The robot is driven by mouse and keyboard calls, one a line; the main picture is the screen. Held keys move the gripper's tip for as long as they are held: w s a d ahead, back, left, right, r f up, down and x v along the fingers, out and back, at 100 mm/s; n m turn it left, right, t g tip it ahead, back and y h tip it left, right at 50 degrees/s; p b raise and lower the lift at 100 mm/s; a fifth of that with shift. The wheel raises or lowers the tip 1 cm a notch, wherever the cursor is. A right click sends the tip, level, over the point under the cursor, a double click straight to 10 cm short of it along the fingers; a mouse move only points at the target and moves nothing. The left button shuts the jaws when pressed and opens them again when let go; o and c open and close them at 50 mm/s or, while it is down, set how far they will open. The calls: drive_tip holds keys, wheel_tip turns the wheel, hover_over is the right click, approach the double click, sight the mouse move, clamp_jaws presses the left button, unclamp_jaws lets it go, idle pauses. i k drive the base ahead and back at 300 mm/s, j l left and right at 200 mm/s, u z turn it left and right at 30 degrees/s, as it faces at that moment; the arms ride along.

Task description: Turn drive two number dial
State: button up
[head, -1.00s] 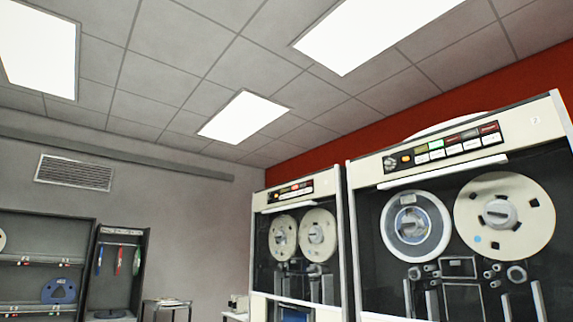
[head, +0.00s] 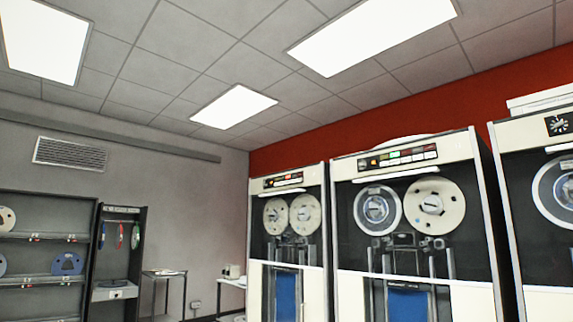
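Three tape drives stand in a row on the right in the head view. The farthest is a left-hand drive (head: 319,215) with a similar strip (head: 283,181). I cannot read drive numbers or dial settings, so I cannot tell which is drive two. My gripper is not in view.
At left stand a dark shelf unit (head: 40,238) with tape reels and a dark cabinet (head: 120,270) with hanging coloured items. A small table (head: 163,273) and a white table (head: 232,283) stand between them and the drives. The floor is mostly hidden.

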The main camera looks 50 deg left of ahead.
sight(363, 166)
drive_tip(key=u, duration=1.5)
